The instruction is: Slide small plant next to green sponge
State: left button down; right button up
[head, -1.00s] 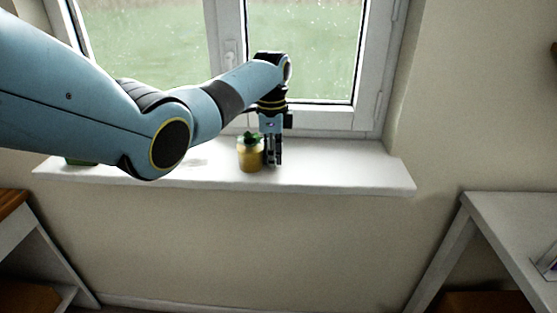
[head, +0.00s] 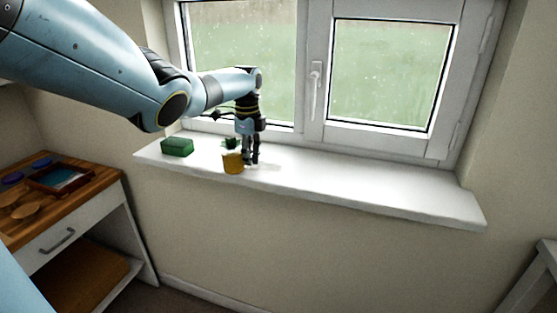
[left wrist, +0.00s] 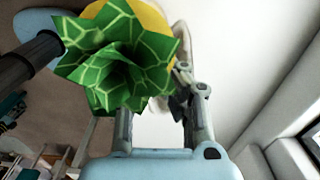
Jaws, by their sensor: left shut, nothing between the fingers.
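The small plant (head: 233,163), green leaves in a yellow pot, stands on the white windowsill. The green sponge (head: 177,147) lies on the sill to its left, with a gap of bare sill between them. My left gripper (head: 252,160) is shut and empty, pointing down close against the plant's right side. I cannot tell whether it touches the pot. In the left wrist view the plant's green leaves (left wrist: 118,55) fill the upper left, with part of the yellow pot behind, beside the fingers (left wrist: 178,92). My right gripper is not in view.
The windowsill (head: 350,190) is clear to the right of my gripper. The window with its handle (head: 316,85) stands behind it. At the lower left, a wooden-topped cabinet (head: 75,205) holds a tray (head: 62,176) and several small items. A white table edge shows at the lower right.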

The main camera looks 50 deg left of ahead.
aim_at(225, 152)
pick_arm(q)
jog(key=s+a+b, duration=0.1)
jog(key=a, duration=0.1)
jog(key=s+a, duration=0.1)
jog(key=a, duration=0.1)
jog(key=s+a+b, duration=0.1)
jog(key=s+a, duration=0.1)
jog(key=shift+a+f+b, duration=0.2)
jog(key=shift+a+b, duration=0.1)
jog(key=shift+s+a+r, duration=0.1)
jog(key=shift+r, duration=0.05)
